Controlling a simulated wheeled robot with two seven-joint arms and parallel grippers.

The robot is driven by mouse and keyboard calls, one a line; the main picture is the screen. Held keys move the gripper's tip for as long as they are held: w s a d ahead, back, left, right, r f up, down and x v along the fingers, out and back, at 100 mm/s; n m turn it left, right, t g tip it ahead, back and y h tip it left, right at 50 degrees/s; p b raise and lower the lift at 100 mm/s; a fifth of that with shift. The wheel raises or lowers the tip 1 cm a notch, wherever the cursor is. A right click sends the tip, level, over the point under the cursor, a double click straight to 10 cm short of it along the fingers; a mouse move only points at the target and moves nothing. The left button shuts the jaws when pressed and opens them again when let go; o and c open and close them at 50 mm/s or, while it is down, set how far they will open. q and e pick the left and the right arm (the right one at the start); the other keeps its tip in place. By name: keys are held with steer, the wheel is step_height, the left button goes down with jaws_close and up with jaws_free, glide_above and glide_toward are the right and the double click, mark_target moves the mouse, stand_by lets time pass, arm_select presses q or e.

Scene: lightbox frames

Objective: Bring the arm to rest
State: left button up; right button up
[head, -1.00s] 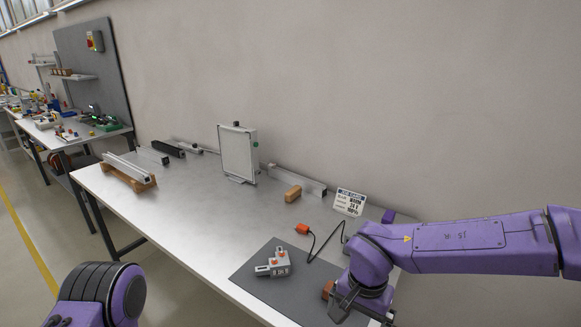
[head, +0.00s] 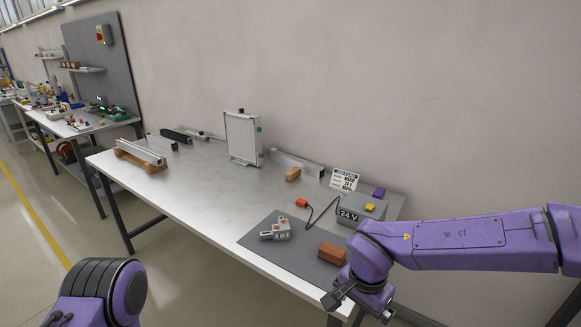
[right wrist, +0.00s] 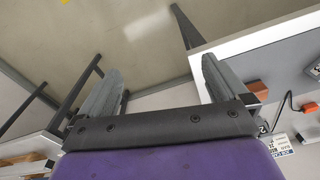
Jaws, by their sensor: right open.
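My right arm reaches in from the right in the head view. Its right gripper (head: 360,305) hangs just off the table's front edge, at the lower right.
The table (head: 190,190) bears a grey mat (head: 260,258) with a grey connector block (head: 282,230) and brown block (head: 332,253). Behind stand a 24 V box (head: 362,213), a job card (head: 344,180) and a white framed panel (head: 242,138). Floor at the left is clear.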

steer(key=s+d+f+m+t+h+b, duration=0.1)
steer(key=d+f+m+t+h, duration=0.15)
steer(key=d+f, duration=0.4)
steer(key=s+d+f+m+t+h+b, duration=0.1)
steer(key=d+f+t+h+b, duration=0.2)
steer(key=f, duration=0.7)
steer(key=s+d+f+n+g+y+b, duration=0.1)
steer(key=s+d+f+n, duration=0.2)
steer(key=s+f, duration=0.5)
steer(key=s+d+f+n+g+y+b, duration=0.1)
steer(key=s+d+f+n, duration=0.2)
steer(key=s+f, duration=0.5)
steer(key=s, duration=0.4)
steer(key=shift+s+d, duration=0.35)
steer(key=shift+g+y, duration=0.25)
